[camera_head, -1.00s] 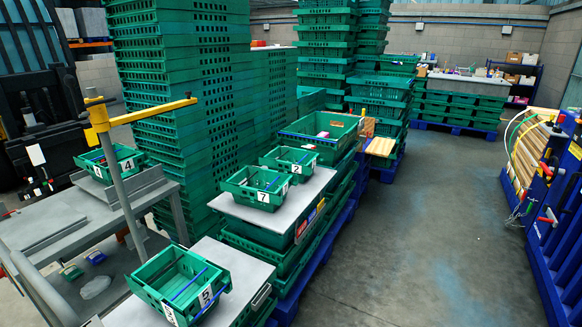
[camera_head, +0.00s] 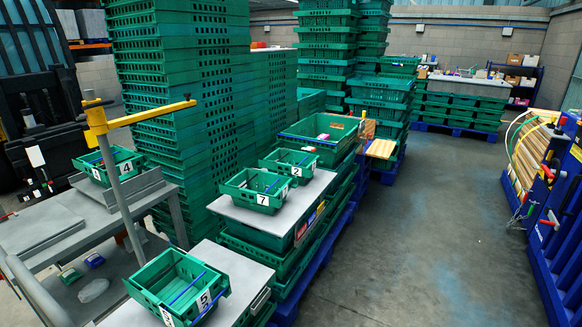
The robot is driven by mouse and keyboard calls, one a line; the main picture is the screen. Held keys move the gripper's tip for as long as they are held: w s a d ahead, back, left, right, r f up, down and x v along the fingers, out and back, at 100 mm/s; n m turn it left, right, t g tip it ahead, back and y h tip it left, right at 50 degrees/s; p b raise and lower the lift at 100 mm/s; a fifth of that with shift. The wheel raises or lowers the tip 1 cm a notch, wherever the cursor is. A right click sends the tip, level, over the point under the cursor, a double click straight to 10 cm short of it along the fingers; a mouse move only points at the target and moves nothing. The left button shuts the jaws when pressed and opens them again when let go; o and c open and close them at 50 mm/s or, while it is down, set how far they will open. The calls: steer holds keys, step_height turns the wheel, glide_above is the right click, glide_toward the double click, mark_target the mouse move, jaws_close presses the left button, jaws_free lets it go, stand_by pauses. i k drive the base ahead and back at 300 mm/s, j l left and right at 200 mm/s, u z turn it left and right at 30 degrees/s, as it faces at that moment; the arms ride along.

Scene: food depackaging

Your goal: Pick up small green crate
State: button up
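Several small green crates with white number labels are in view. The nearest small green crate (camera_head: 163,283), labelled 5 on one side, sits on a grey board at the bottom left. A crate labelled 7 (camera_head: 246,193) and a crate labelled 2 (camera_head: 284,160) stand side by side on a grey board (camera_head: 268,222) further back. A crate labelled 4 (camera_head: 97,172) is on the grey bench at the left. Blue bars show in or across these crates. My gripper is not in view, so I cannot see whether it is open or holding anything.
Tall green crate stacks (camera_head: 180,110) stand behind the boards. A grey post with a yellow arm (camera_head: 150,115) rises at the left by the bench (camera_head: 35,228). A blue rack (camera_head: 545,225) stands at the right. The grey floor (camera_head: 430,220) between is clear.

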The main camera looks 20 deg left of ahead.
mark_target(303, 173)
steer(key=i+u, duration=0.1)
steer(key=i, duration=0.4)
steer(key=i+l, duration=0.15)
steer(key=i, duration=0.3)
steer(key=i+l+u, duration=0.15)
steer(key=i, duration=0.35)
